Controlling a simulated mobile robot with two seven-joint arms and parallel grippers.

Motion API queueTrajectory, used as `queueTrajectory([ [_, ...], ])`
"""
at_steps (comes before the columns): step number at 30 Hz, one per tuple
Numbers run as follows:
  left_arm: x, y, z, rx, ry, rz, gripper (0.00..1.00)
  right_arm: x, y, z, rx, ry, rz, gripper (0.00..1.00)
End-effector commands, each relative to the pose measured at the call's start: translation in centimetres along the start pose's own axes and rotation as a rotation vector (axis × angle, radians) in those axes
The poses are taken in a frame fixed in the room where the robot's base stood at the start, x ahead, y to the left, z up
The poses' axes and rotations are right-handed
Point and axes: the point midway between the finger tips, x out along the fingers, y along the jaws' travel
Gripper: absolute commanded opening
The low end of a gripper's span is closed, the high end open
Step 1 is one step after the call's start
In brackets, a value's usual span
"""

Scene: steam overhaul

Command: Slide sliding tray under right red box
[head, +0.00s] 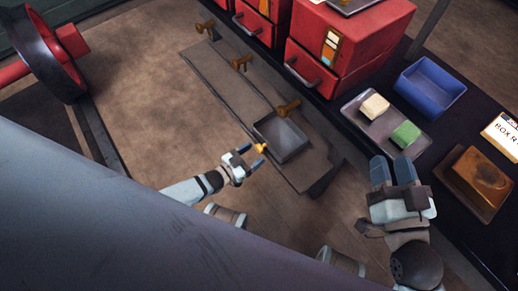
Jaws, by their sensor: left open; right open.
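A grey square tray (283,139) lies on a long brown board low down at the centre; it looks like the sliding tray. A small orange knob (261,148) shows at its near left side. My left gripper (254,156) is open beside this knob; I cannot tell whether it touches. The right red box (350,40) stands on the dark bench at the upper right, with a metal handle on its front. My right gripper (392,170) is open, over the bench's near edge, apart from the tray and box.
Brass knobs (240,63) stand along the brown board (215,80). On the bench are a grey tray (372,127) with a cream block and a green block, a blue bin (430,88) and a brown block (482,175). A red-hubbed wheel (45,55) is at upper left.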

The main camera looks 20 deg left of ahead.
Motion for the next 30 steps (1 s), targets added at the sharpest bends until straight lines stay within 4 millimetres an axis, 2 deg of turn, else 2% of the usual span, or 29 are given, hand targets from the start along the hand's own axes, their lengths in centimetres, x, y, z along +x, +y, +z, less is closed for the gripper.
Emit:
queueTrajectory([
  [1,-1.4,0.0,-0.1,0.000,-0.004,0.000,0.66,0.0,0.3,0.1,-0.006,-0.023,0.010,0.43],
  [6,-5.4,0.1,-0.2,0.000,-0.005,0.001,0.66,-0.7,1.1,2.3,-0.009,-0.119,0.045,0.43],
  [13,-9.4,0.1,0.0,0.000,-0.003,0.001,0.66,-1.4,1.8,4.2,-0.010,-0.203,0.076,0.43],
  [19,-10.7,0.1,0.0,0.000,-0.001,0.001,0.66,-1.6,2.1,4.8,-0.017,-0.227,0.083,0.43],
  [30,-10.7,0.1,0.0,0.000,-0.001,0.001,0.66,-1.5,2.2,4.5,-0.021,-0.222,0.082,0.43],
])
